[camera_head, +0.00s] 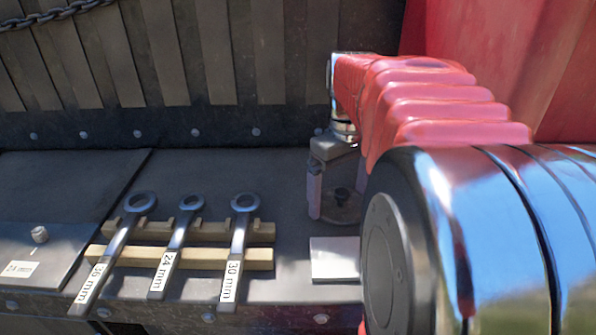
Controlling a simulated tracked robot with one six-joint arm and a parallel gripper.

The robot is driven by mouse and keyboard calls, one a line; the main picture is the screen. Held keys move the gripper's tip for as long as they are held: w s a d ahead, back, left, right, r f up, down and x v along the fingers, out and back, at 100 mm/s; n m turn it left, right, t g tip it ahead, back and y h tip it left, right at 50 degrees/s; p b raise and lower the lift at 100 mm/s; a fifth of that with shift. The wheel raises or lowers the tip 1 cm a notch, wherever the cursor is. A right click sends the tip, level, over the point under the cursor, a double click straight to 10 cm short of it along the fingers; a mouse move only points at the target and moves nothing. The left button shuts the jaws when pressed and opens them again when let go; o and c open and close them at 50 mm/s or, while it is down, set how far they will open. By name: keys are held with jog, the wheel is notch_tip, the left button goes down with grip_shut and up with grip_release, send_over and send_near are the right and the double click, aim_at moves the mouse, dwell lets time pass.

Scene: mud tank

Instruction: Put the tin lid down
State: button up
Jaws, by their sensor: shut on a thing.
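My gripper (338,200) points down over the dark bench, right of the middle of the picture. Its pale left finger shows clearly; the red arm partly covers the right side. Between the fingers is the grey tin lid (331,211), with a small dark knob on it. The gripper is shut on the lid. My arm hides the lid's right edge. I cannot tell whether the lid touches the bench.
A white plate or card (334,259) lies in front of the gripper, partly behind my arm. Three labelled ring spanners (180,236) rest on a wooden rack (262,232) to the left. A raised plate with a bolt (40,235) is at far left. A ribbed wall (225,60) stands behind.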

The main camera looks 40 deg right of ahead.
aim_at(340, 191)
jog(key=o, duration=0.7)
jog(key=shift+o, duration=0.2)
notch_tip(340, 191, up, 12)
dwell(0.4)
jog(key=shift+s, duration=0.1)
dwell(0.7)
